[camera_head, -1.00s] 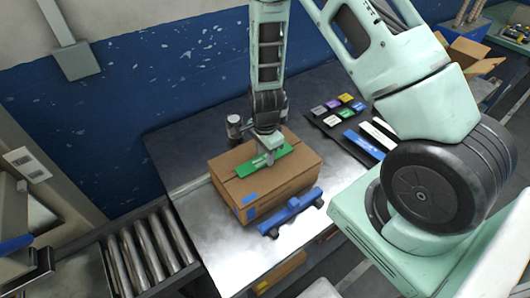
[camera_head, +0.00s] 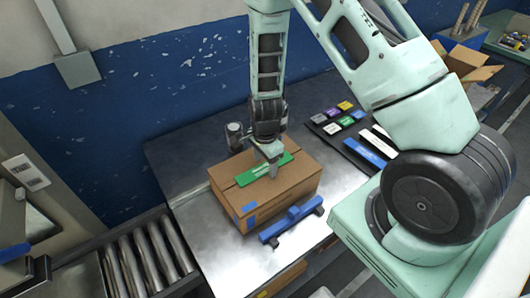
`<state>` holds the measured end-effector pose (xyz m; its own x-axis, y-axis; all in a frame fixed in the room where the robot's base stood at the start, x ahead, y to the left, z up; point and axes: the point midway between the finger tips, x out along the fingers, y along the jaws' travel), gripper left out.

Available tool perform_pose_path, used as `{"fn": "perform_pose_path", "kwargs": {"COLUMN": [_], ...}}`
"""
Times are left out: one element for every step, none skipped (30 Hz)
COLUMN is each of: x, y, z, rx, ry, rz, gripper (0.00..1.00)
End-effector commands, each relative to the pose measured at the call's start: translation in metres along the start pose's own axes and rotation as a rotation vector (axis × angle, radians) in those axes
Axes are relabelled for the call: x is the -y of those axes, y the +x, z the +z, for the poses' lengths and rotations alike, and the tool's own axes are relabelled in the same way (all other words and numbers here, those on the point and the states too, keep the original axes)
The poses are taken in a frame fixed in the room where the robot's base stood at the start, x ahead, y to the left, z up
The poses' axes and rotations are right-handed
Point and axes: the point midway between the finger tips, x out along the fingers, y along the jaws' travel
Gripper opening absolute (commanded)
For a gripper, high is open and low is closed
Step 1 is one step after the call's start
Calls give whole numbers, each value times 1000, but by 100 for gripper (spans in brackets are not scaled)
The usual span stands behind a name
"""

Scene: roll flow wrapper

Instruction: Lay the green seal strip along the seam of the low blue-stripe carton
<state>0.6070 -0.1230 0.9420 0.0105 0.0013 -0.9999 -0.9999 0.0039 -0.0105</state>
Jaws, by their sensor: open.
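The low brown carton (camera_head: 287,192) with blue marks on its near side stands on the metal table. The green seal strip (camera_head: 257,172) lies across its top, along the line of the seam (camera_head: 225,186) that shows at the strip's left end. My gripper (camera_head: 271,172) is open, pointing down just over the strip near its middle and right part. It hides a little of the strip. I cannot tell whether the fingertips touch the strip.
A blue tool (camera_head: 292,222) with dark ends lies before the carton. A dark tray (camera_head: 349,146) with several coloured blocks and blue and white strips is at the right. A roller conveyor (camera_head: 135,262) is at the lower left. A grey cylinder (camera_head: 235,138) stands behind the carton.

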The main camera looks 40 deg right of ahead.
Motion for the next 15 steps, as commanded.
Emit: {"fn": "perform_pose_path", "kwargs": {"x": [1, 1, 1, 1, 1, 1, 1, 2, 2, 2, 1, 1, 2, 2, 1], "y": [-3, -5, -9, -12, -17, -23, -28, -34, -43, -49, -55, -64, -72, -78, -87], "z": [0, 0, 0, 0, 0, 0, 0, 0, 1, 0, 1, 1, 1, 1, 1], "rx": [-1, -1, -1, -1, -1, -1, 0, -1, -1, -1, 0, 0, -1, -1, 1], "ry": [-1, -1, -1, -2, -2, -2, -1, -2, -3, -2, -3, -3, -4, -4, -2], "rz": [-2, -3, -2, -3, -5, -5, -6, -7, -6, -6, -7, -7, -8, -7, -7], "gripper": [64, 64, 64, 64, 64, 64, 64, 64, 64, 64, 64, 64, 64, 64, 64]}}
